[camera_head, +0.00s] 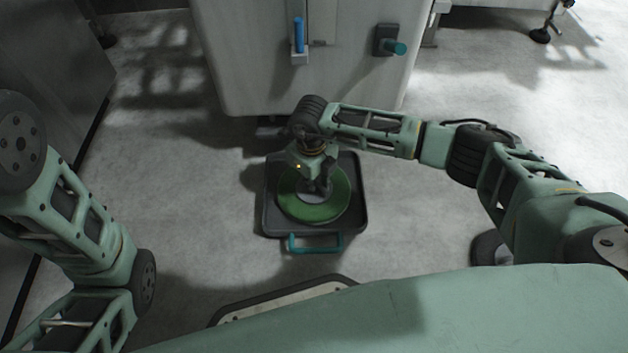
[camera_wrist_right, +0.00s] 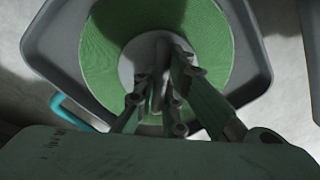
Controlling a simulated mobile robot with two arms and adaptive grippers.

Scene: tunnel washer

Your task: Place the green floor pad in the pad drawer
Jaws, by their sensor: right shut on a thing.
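The green floor pad (camera_head: 335,205) is a round disc with a grey centre. It lies inside or just above the dark pad drawer (camera_head: 271,222), a shallow tray with a teal handle; I cannot tell if it touches the bottom. My right gripper (camera_head: 322,190) is over the pad's centre, shut on its grey hub. In the right wrist view the pad (camera_wrist_right: 215,50) fills most of the drawer (camera_wrist_right: 40,48), and the gripper fingers (camera_wrist_right: 158,100) reach to the grey hub. My left gripper is out of view; only my left arm shows.
A pale cabinet (camera_head: 250,60) stands behind the drawer, with a blue-handled tool (camera_head: 299,35) and a teal knob (camera_head: 397,48) on its front. A dark grey machine panel (camera_head: 50,60) is at the left.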

